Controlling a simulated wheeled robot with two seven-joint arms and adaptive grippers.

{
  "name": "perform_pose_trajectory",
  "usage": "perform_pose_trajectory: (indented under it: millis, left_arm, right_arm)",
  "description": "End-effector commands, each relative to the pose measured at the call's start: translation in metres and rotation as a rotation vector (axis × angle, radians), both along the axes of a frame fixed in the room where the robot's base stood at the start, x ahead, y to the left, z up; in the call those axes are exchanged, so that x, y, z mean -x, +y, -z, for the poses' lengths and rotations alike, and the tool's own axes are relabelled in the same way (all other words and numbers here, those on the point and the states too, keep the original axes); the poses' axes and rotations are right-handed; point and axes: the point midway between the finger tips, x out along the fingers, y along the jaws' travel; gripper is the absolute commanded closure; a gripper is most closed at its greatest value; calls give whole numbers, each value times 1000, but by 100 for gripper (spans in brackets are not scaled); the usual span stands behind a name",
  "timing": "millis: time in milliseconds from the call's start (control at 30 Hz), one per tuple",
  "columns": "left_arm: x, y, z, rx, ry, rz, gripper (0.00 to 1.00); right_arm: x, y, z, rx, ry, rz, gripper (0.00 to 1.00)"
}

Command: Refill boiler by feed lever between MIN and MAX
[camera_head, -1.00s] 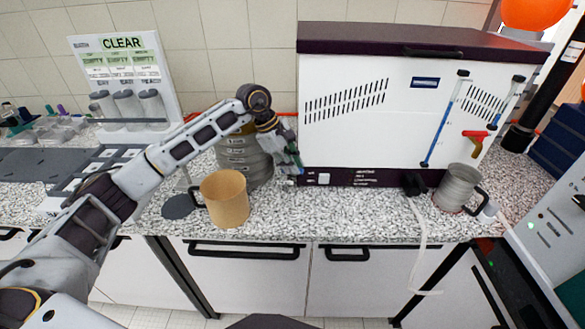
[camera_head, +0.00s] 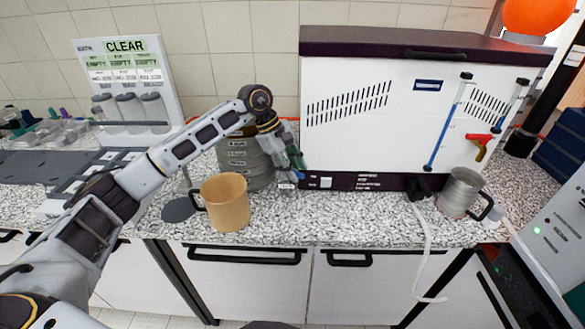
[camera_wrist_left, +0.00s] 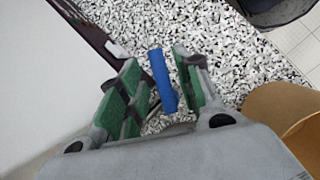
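The boiler (camera_head: 370,140) is a white cabinet with a dark lid on the counter. A slanted sight tube (camera_head: 447,122) on its front holds a blue column with a paler upper part. MIN and MAX marks are too small to read. My left gripper (camera_head: 296,166) is low at the cabinet's front left corner. In the left wrist view, a blue bar, apparently the feed lever (camera_wrist_left: 163,80), lies between the green-padded fingers (camera_wrist_left: 160,88). The fingers look open, with narrow gaps beside the bar; contact is unclear. My right gripper is out of view.
A tan mug (camera_head: 227,205) and a grey ringed vessel (camera_head: 245,155) stand close to my left forearm. A steel jug (camera_head: 460,192) stands below a red-handled tap (camera_head: 480,143). A CLEAR board (camera_head: 124,85) stands back left. Counter front centre is free.

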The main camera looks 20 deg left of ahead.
Motion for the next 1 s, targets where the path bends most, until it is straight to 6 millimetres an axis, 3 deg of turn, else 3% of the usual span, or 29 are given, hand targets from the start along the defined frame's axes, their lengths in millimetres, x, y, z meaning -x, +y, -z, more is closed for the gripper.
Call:
perform_pose_trajectory:
  millis: [533, 1000]
  left_arm:
    - [1, 4, -8, 0, 0, -1, 63]
    - [4, 30, -65, -1, -1, -1, 63]
  right_arm:
    - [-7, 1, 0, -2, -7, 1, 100]
    - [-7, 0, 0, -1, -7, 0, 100]
